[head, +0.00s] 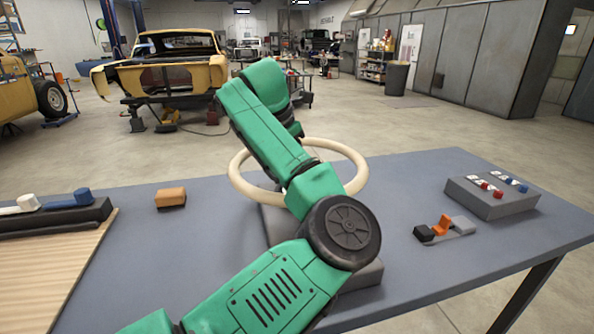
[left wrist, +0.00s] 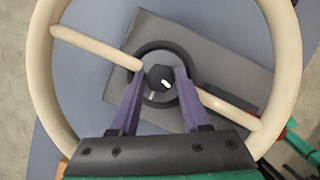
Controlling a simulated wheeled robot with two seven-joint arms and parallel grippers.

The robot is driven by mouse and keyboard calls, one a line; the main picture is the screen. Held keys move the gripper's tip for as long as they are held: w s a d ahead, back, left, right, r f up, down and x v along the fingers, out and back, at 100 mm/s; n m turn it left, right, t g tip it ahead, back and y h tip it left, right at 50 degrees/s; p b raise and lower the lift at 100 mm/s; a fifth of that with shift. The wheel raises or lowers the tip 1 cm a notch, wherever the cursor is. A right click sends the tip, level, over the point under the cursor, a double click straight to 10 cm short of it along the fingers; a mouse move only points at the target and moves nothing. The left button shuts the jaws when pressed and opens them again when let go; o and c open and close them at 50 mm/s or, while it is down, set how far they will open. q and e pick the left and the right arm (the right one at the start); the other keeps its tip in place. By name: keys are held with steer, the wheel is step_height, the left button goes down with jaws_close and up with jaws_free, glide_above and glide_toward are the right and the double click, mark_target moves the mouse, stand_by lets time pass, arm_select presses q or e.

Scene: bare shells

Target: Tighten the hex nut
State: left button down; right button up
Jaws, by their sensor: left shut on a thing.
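In the left wrist view the dark hex nut (left wrist: 154,74) sits at the hub of a cream handwheel (left wrist: 285,40), inside a dark round collar. A small white mark shows on it. My left gripper (left wrist: 158,76) has its two purple fingers on either side of the nut, shut on it. The exact contact at the fingertips is hard to see. In the head view the handwheel (head: 238,178) stands over a grey base (head: 365,277) on the table. My green left arm covers the hub, the nut and the gripper there. My right gripper is not in view.
On the grey table (head: 420,180), an orange-brown block (head: 171,197) lies left of the wheel. At right are a small switch unit (head: 444,230) and a grey box with red and blue levers (head: 492,197). At left are a wooden board (head: 60,275) and a dark bar with knobs (head: 55,218).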

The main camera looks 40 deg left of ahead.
arm_select(q)
steer(key=shift+m+h, duration=0.4)
steer(key=shift+m, duration=0.7)
steer(key=shift+c, duration=1.8)
jaws_free()
steer(key=shift+r, duration=0.1)
steer(key=p+v, duration=0.2)
steer(key=v, duration=1.2)
steer(key=shift+a+r, duration=0.2)
steer(key=shift+r, duration=0.05)
steer(key=shift+w, duration=0.1)
